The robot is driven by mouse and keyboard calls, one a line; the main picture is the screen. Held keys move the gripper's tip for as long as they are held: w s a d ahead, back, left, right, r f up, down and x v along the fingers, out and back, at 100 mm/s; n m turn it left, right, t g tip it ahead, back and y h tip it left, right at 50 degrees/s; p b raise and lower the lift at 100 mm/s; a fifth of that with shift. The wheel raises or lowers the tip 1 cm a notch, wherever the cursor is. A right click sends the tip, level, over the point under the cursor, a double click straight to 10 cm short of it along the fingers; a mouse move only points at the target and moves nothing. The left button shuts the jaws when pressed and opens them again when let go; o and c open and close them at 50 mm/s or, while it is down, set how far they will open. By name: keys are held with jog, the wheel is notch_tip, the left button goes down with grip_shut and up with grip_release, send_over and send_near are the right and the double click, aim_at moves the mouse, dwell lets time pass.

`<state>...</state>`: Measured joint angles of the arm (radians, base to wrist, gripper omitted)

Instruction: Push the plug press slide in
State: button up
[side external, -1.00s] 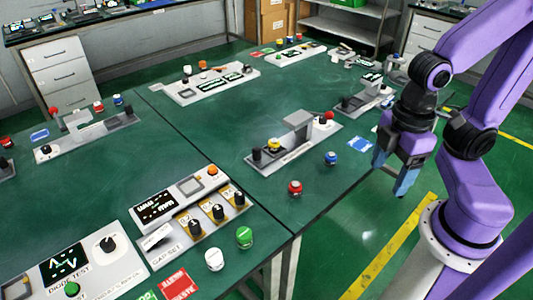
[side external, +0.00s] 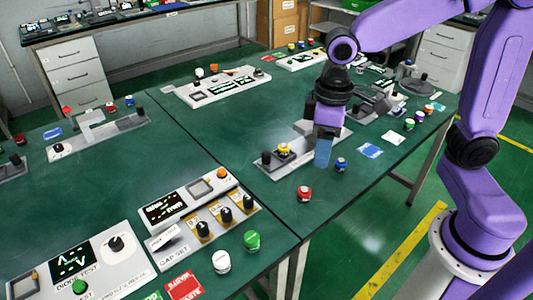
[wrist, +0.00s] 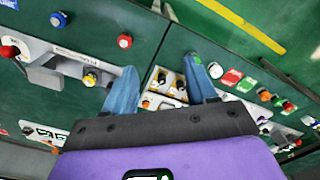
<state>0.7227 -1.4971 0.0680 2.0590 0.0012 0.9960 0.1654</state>
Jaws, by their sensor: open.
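A long pale fixture (side external: 305,137), which looks like the plug press, lies on the green table, partly hidden behind my gripper. A yellow-topped plug (side external: 284,149) and a black knob (side external: 266,159) show at its near end. The wrist view shows the fixture at left, with a grey bracket (wrist: 45,76), the yellow plug (wrist: 90,79) and a red knob (wrist: 9,50). I cannot tell which part is the slide. My gripper (side external: 323,153) points down by the fixture's right side, and contact cannot be judged. In the wrist view my gripper (wrist: 160,76) has spread, empty fingers.
A red button (side external: 304,194) and a blue button (side external: 341,164) stand on the table near the fixture. A control panel (side external: 208,212) sits at the near left, with a green button (side external: 252,240) and a white button (side external: 221,262) beside it. Open table lies left of the fixture.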

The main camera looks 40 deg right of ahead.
jog(key=w+f+m, duration=0.2)
jog(key=w+m, duration=0.3)
jog(key=w, duration=1.1)
jog(key=m, duration=0.5)
send_near(266, 152)
notch_tip(266, 152, down, 10)
jog(key=shift+w+a+f, duration=0.1)
jog(key=shift+w+f, duration=0.05)
grip_shut()
